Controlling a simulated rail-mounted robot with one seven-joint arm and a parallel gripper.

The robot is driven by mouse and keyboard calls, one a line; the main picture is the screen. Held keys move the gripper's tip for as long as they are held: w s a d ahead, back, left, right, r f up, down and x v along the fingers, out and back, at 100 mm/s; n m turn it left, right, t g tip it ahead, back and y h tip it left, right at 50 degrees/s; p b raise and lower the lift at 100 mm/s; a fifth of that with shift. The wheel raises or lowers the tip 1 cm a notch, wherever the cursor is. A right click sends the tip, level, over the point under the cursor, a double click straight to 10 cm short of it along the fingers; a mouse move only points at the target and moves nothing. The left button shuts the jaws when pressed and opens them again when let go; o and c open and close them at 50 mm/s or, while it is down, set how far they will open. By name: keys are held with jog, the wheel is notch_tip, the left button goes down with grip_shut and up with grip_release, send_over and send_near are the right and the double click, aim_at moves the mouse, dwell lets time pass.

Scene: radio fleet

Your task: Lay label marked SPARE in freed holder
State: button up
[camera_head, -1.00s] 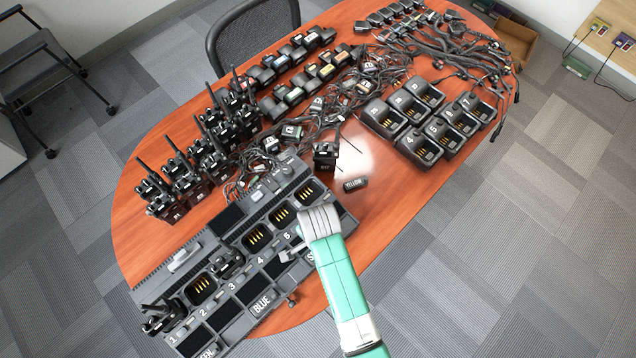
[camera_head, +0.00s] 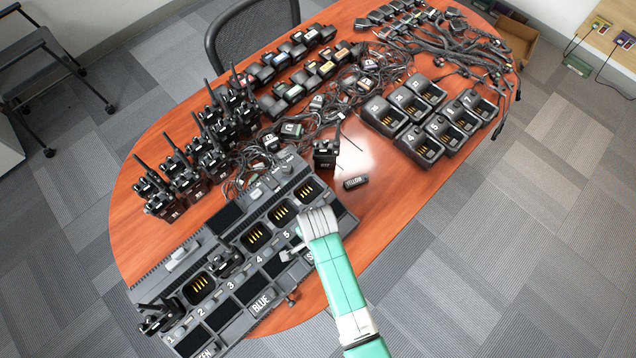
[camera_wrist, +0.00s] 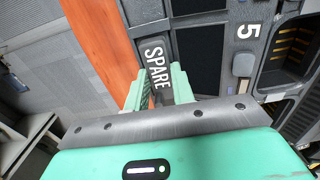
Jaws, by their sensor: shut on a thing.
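The dark SPARE label (camera_wrist: 156,66) with white letters is between the two fingers of my gripper (camera_wrist: 160,92) in the wrist view. My gripper is shut on it. The label lies over the edge strip of the charging board (camera_wrist: 222,18), beside a black rectangular panel and near the slot marked 5. I cannot tell whether it rests in a holder or is just above it. In the head view my arm hides most of this spot; only a white letter S shows beside it. The YELLOW label (camera_head: 355,183) lies on the bare table, apart from the board.
The BLUE label (camera_head: 262,303) sits on the board's front strip. A lone radio (camera_head: 325,153) stands behind the YELLOW label. Radios crowd the table's left, chargers (camera_head: 432,125) stand at the right, and tangled cables lie between. Bare table (camera_head: 385,205) lies right of my arm.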

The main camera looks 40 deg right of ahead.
jog(key=o, duration=1)
jog(key=shift+s+f, duration=0.15)
jog(key=shift+s, duration=0.1)
jog(key=shift+c, duration=0.2)
notch_tip(320, 180, up, 14)
jog(key=p, duration=0.2)
jog(key=shift+w+f+p, duration=0.25)
jog(key=shift+w+p, duration=0.05)
jog(key=shift+p, duration=0.05)
